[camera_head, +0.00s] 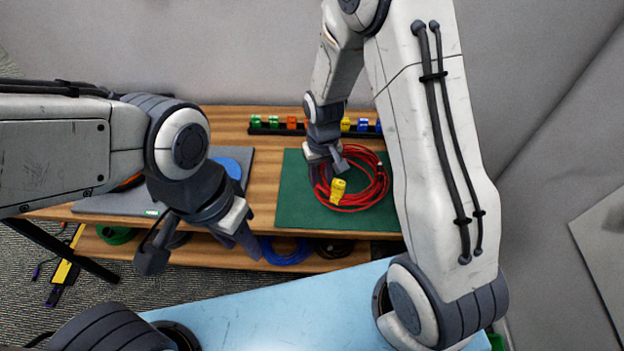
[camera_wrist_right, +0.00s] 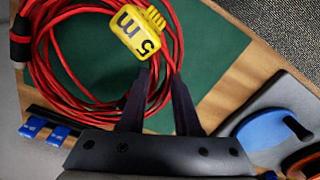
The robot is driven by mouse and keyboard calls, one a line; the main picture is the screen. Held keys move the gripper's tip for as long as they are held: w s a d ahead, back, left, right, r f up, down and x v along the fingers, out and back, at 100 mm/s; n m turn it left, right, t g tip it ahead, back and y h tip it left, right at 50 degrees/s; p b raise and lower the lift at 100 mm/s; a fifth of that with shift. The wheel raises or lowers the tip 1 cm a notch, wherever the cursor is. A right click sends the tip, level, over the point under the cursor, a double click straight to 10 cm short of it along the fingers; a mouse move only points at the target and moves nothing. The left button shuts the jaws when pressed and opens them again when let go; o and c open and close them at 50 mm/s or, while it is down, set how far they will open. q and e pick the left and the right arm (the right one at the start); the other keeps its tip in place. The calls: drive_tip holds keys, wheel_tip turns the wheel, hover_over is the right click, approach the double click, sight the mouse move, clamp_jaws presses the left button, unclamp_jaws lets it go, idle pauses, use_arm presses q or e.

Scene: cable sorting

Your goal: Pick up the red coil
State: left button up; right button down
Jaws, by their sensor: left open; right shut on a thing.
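The red coil (camera_head: 377,186) lies on the green mat (camera_head: 297,205) on the wooden table, with a yellow tag (camera_head: 338,190) on it. In the right wrist view the coil (camera_wrist_right: 40,65) fills the upper left, and its tag (camera_wrist_right: 138,32) reads "5 m". My right gripper (camera_head: 325,168) is down at the coil's left side, shut on red cable strands; its fingers (camera_wrist_right: 162,80) show in the wrist view. I cannot tell whether any of the coil is off the mat. My left gripper (camera_head: 242,240) is open and empty, in front of the table's edge, away from the coil.
A grey mat (camera_head: 100,205) at the left holds a blue item (camera_head: 228,166) and an orange one, partly hidden by my left arm. A rail of coloured clips (camera_head: 291,123) runs along the back. Green (camera_head: 117,235) and blue (camera_head: 284,258) coils lie on the lower shelf.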

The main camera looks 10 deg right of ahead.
wheel_tip(320, 180, up, 6)
hover_over(358, 194)
drive_tip(key=shift+s+b, duration=0.15)
drive_tip(key=shift+b, duration=0.2)
idle(0.4)
